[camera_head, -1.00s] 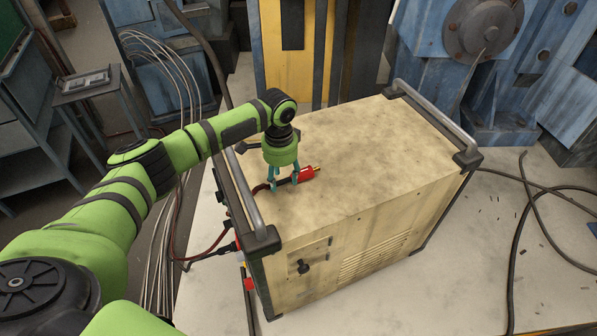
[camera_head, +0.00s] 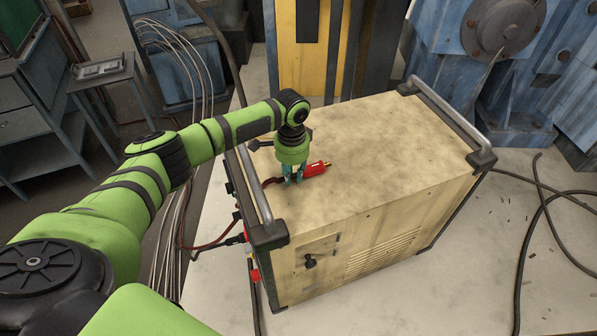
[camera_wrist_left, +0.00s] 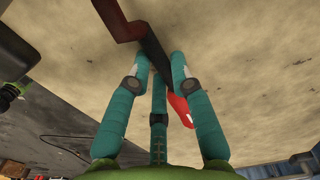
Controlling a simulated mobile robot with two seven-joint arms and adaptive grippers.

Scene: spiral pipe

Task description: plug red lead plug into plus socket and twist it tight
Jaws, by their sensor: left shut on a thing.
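The red lead plug (camera_head: 315,168) lies on the beige top of the power unit (camera_head: 380,150), with its brass tip to the right and its dark lead trailing left. My left gripper (camera_head: 293,179) points down at the top, its teal fingers shut on the dark rear part of the plug. In the left wrist view, the fingers (camera_wrist_left: 160,62) close around the dark part and the red body (camera_wrist_left: 180,110) shows beyond them. The plus socket cannot be made out; the unit's left end face is seen edge-on. My right gripper is not in view.
A metal handle (camera_head: 253,185) rises at the unit's left edge, with another (camera_head: 450,112) at the right. A plugged cable (camera_head: 235,239) and a red part (camera_head: 254,275) stick out at the left end. Loose cables lie at right. The unit's top is otherwise clear.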

